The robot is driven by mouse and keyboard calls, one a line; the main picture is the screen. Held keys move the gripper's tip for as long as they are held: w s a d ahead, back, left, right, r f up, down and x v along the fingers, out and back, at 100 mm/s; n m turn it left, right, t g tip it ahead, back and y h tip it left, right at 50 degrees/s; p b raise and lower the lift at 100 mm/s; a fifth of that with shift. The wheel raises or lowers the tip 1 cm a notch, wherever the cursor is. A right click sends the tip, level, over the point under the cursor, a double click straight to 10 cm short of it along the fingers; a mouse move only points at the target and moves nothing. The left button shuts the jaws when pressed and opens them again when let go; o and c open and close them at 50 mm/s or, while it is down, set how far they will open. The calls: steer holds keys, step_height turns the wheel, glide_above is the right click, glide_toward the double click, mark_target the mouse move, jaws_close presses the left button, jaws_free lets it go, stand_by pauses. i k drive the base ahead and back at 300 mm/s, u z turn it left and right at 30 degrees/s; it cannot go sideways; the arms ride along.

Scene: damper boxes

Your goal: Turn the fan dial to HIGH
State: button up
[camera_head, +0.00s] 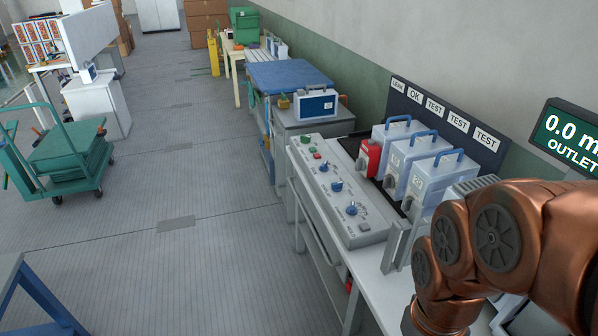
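A grey sloped control panel (335,195) lies along the front of the white bench. It carries a row of blue dials: a far one (323,167), a middle one (337,186) and a near one (351,208). Their labels and pointer settings are too small to read, so I cannot tell which is the fan dial. Green and red buttons sit at the panel's far end. My copper arm reaches in from the right, to the right of the panel's near end.
Several pale boxes with blue handles (430,180) and a red unit (369,158) stand right of the panel. Behind them is a sign board (450,122) reading LEAK, OK, TEST. An outlet display (566,138) is at right. The floor (190,260) left of the bench is clear.

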mark_target(324, 167)
steer(key=z, duration=0.05)
steer(key=i, duration=0.1)
steer(key=z, duration=0.1)
steer(key=k, duration=0.35)
steer(key=u, duration=0.85)
steer(key=i, duration=2)
steer(key=z, duration=0.45)
